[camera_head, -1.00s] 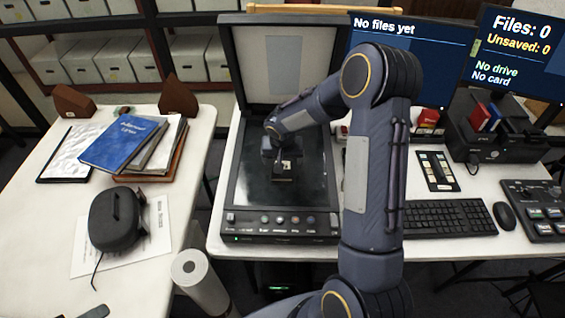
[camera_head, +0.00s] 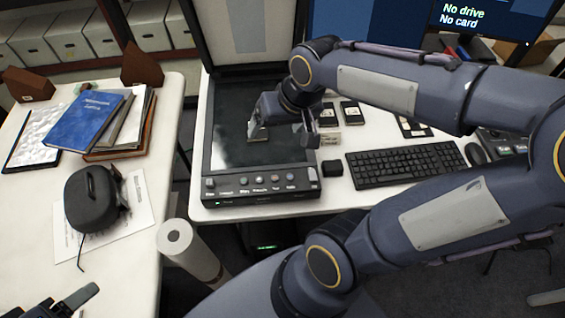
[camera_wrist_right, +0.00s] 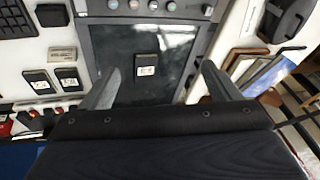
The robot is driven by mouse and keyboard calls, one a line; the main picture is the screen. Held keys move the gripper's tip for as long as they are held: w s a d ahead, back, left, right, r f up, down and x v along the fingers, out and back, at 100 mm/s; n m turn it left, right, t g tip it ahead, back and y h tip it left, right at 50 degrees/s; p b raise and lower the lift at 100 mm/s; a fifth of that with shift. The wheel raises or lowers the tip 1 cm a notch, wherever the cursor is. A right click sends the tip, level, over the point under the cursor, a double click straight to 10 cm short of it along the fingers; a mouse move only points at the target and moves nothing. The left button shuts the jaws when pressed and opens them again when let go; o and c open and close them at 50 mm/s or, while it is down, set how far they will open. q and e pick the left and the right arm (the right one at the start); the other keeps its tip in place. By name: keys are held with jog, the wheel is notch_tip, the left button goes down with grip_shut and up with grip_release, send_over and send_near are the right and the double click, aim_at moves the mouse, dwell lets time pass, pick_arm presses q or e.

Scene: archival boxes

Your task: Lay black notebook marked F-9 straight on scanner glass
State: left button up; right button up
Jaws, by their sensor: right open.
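A small black notebook (camera_wrist_right: 146,66) with a white label lies flat on the scanner glass (camera_wrist_right: 112,42); its marking is too small to read. In the wrist view its edges look about parallel to the glass edges. In the head view the notebook (camera_head: 257,132) is partly hidden by my right gripper (camera_head: 284,134). In the wrist view the right gripper (camera_wrist_right: 160,69) is open, its fingers apart on either side of the notebook and not touching it. A piece of my left gripper (camera_head: 70,303) shows at the bottom left corner; its jaws are unclear.
The scanner lid (camera_head: 262,35) stands open behind the glass. Two similar dark labelled items (camera_head: 326,114) (camera_head: 351,112) lie right of the scanner, near a keyboard (camera_head: 404,163). The left table holds a blue book (camera_head: 86,121) on a stack and a black case (camera_head: 91,198).

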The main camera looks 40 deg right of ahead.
jog(key=s+a+n+t+y, duration=0.1)
jog(key=s+a+n+y, duration=0.1)
jog(key=s+a, duration=0.3)
jog(key=s, duration=0.4)
jog(key=shift+s+a, duration=0.2)
jog(key=shift+a, duration=0.05)
